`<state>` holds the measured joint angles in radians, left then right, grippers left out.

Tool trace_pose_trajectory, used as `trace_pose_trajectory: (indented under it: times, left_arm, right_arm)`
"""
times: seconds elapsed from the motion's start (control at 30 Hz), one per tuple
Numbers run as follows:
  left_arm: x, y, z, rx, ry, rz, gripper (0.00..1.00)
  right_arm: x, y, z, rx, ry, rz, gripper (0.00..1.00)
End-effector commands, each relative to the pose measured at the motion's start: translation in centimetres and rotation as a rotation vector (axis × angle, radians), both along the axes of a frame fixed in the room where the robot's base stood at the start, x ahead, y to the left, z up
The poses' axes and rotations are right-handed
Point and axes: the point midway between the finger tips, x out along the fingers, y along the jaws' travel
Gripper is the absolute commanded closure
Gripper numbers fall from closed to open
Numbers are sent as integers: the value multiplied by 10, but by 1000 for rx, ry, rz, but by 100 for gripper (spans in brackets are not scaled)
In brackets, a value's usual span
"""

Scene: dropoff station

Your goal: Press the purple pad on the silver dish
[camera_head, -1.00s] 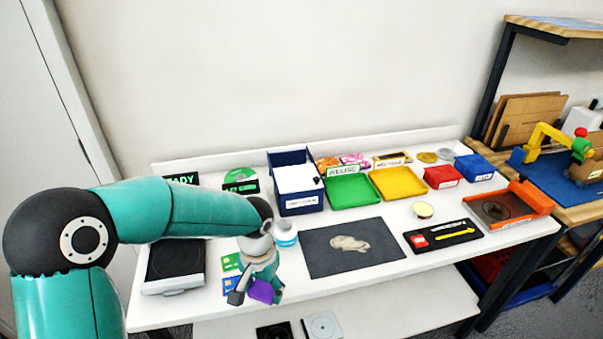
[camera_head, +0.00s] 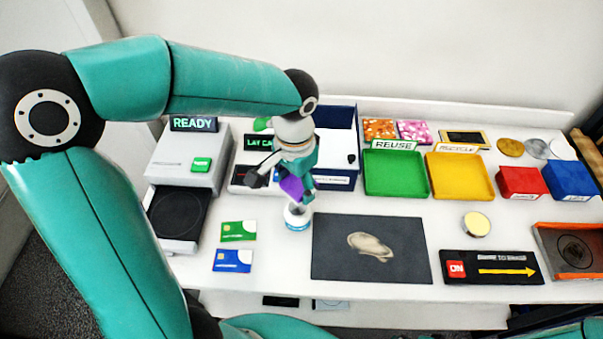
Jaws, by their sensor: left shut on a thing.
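My left gripper (camera_head: 283,188) is shut on the purple pad (camera_head: 291,187), which hangs tilted between its fingers. It is in front of the blue bin, just above and behind a small white and blue jar (camera_head: 298,217); I cannot tell its height. A round silver dish (camera_head: 538,148) lies at the back right of the table, between a bronze-coloured dish (camera_head: 510,147) and a paler one (camera_head: 562,149). It is far to the right of the pad. My right gripper is not in view.
Between pad and silver dish stand a green REUSE tray (camera_head: 395,194), a yellow tray (camera_head: 461,196) and a red box (camera_head: 519,182). A dark mat (camera_head: 330,265) with a beige smear lies in front. The READY machine (camera_head: 188,154) is at the left.

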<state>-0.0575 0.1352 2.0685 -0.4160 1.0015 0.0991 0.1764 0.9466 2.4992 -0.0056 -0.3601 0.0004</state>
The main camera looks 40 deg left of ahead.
Motion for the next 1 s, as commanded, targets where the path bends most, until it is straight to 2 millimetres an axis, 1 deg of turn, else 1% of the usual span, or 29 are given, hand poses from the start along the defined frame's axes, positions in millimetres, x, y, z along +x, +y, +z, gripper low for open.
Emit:
trace_pose_trajectory:
  times: [0.4,0.53,0.7,1.0]
  left_arm:
    - [-2,3,-41,0,1,12,67]
    - [-3,4,-51,0,1,13,67]
    - [-3,4,-57,0,1,14,67]
    - [-3,5,-57,0,1,14,67]
  right_arm:
    - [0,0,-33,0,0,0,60]
    - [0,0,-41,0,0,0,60]
    - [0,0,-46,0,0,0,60]
    - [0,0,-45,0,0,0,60]
